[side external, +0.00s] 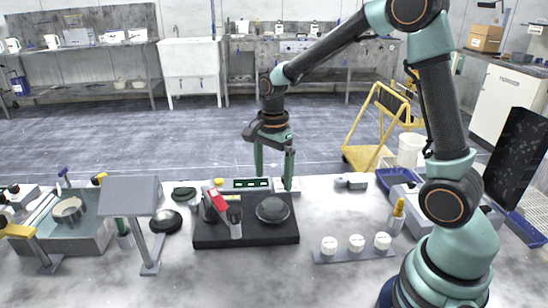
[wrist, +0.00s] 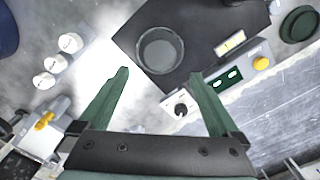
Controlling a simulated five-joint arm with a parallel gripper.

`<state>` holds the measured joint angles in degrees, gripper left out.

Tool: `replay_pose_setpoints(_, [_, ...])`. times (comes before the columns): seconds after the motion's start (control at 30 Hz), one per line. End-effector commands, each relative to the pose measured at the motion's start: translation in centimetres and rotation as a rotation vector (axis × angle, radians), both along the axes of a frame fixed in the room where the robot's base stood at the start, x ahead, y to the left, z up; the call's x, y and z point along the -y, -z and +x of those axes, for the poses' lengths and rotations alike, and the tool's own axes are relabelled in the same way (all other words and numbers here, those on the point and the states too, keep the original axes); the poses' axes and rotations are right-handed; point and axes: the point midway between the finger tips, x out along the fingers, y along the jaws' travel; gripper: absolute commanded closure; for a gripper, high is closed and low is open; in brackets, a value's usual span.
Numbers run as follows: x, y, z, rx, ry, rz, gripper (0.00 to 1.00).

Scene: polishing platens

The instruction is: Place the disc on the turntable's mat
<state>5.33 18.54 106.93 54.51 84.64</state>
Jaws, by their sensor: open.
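My gripper (side external: 273,182) is open and empty, its two green fingers pointing down above the back edge of the black base. In the wrist view the gripper (wrist: 159,74) shows its fingers spread wide apart. The black turntable base (side external: 215,240) carries a round grey platen (side external: 273,209), which shows in the wrist view (wrist: 160,50) just beyond the fingertips. A dark green round disc (side external: 184,192) lies on the bench behind and left of the base; it appears at the upper right in the wrist view (wrist: 300,24). I cannot tell the mat apart from the platen.
A control panel (wrist: 231,76) with green displays and a yellow button sits behind the base. A red-and-grey tool (side external: 219,199) stands on the base's left.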

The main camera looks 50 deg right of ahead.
Motion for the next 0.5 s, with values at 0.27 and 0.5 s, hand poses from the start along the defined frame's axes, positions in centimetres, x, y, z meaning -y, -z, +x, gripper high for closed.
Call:
replay_pose_setpoints(0.27, [0.0, -4.0, 0.1, 0.002, 0.0, 0.0, 0.02])
replay_pose_setpoints(0.5, [-0.5, -6.2, -0.9, 0.045, -0.13, -0.007, 0.02])
